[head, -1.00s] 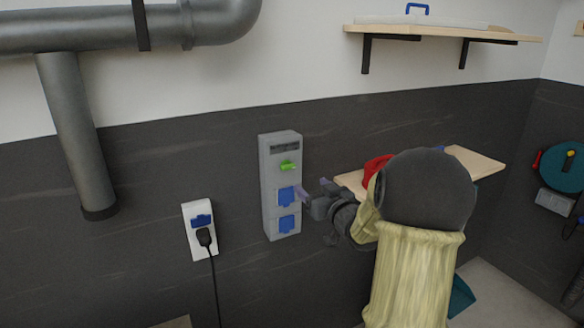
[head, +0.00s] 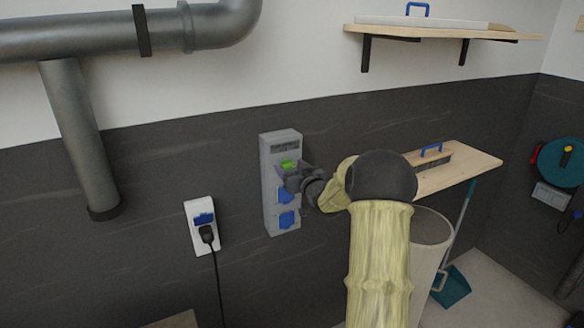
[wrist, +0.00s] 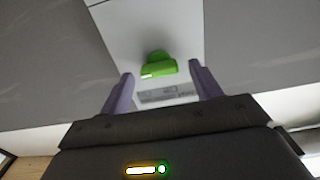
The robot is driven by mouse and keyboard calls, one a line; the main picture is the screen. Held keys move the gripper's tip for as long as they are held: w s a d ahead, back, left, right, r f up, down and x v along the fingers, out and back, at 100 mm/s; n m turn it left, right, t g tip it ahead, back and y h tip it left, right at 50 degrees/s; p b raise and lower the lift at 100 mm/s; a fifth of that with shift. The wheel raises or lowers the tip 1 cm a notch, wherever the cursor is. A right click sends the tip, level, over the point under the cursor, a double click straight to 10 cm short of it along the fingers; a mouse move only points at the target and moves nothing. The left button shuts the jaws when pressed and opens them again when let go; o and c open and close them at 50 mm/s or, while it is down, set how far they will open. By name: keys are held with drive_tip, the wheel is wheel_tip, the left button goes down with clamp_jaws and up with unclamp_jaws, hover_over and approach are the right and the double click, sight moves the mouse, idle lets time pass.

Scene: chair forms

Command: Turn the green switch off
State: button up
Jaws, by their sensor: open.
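The green switch (head: 288,166) sits on the upper part of a grey wall box (head: 267,205), above two blue socket covers. In the wrist view the green switch (wrist: 158,65) shows ahead of my gripper, roughly midway between its fingers, with a dark printed label beside it. My gripper (head: 291,178) is at the box, just below and right of the switch in the head view. In the wrist view its two purple fingers (wrist: 160,88) are spread apart and nothing is held. I cannot tell whether they touch the box.
A white socket (head: 201,226) with a black plug and cable is left of the box. A wooden shelf (head: 470,168) with a blue-handled brush is at right, above a pale bin (head: 432,228) and teal dustpan (head: 452,288). A grey pipe (head: 78,140) runs upper left.

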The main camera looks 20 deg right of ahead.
drive_tip(key=c, duration=1)
drive_tip(key=shift+f+n+b, duration=0.15)
drive_tip(key=shift+n+b, duration=0.15)
drive_tip(key=shift+b, duration=0.4)
drive_tip(key=shift+f+n+b, duration=0.15)
drive_tip(key=shift+n+b, duration=0.35)
drive_tip(key=shift+b, duration=0.35)
drive_tip(key=n+b, duration=0.5)
drive_tip(key=b, duration=0.1)
drive_tip(key=n+b, duration=1.1)
drive_tip(key=shift+a+f+b, duration=0.15)
drive_tip(key=shift+a+b, duration=0.1)
drive_tip(key=shift+b, duration=0.15)
drive_tip(key=shift+n, duration=0.3)
